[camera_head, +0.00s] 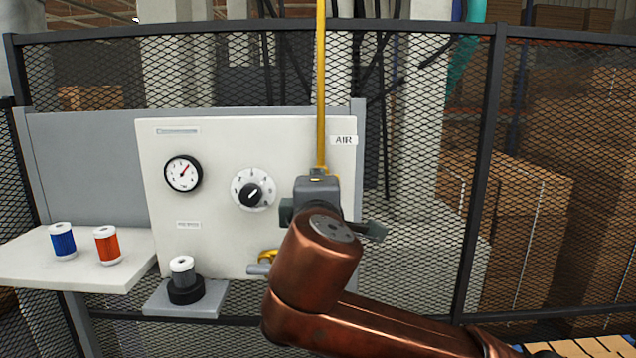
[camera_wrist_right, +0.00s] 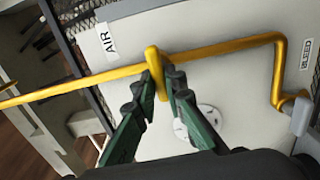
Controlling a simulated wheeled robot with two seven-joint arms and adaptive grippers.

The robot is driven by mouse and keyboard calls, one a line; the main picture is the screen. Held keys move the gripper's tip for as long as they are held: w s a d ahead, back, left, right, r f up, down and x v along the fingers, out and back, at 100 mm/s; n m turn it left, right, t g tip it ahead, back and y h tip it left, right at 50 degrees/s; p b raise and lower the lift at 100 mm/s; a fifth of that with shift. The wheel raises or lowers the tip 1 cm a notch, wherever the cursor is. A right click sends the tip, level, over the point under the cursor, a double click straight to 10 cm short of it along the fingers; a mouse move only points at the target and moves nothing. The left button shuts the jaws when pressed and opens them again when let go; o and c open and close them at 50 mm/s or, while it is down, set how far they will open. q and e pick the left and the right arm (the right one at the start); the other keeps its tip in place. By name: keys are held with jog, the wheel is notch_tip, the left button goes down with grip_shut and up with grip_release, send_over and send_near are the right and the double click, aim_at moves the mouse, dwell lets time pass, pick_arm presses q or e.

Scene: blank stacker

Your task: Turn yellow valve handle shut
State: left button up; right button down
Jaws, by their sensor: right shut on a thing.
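The yellow valve handle (camera_wrist_right: 151,60) stands on a yellow air pipe (camera_wrist_right: 222,48) in the right wrist view. My right gripper (camera_wrist_right: 163,82) has its two green fingers closed around the handle, one on each side. In the head view my copper right arm comes in from the lower right, and its wrist and gripper (camera_head: 318,195) hide the handle. The yellow pipe (camera_head: 321,90) drops from above to the white panel (camera_head: 215,235) beside the AIR label (camera_head: 344,140). My left gripper is in neither view.
The panel carries a round gauge (camera_head: 183,174) and a black dial knob (camera_head: 251,195). A blue spool (camera_head: 62,242) and an orange spool (camera_head: 108,246) stand on the left shelf (camera_head: 30,268). A grey spool (camera_head: 182,270) sits in a black holder below the panel. A mesh fence stands behind.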

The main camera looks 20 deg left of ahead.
jog(key=c, duration=2)
grip_release()
jog(key=shift+s+a, duration=0.1)
jog(key=v, duration=1.2)
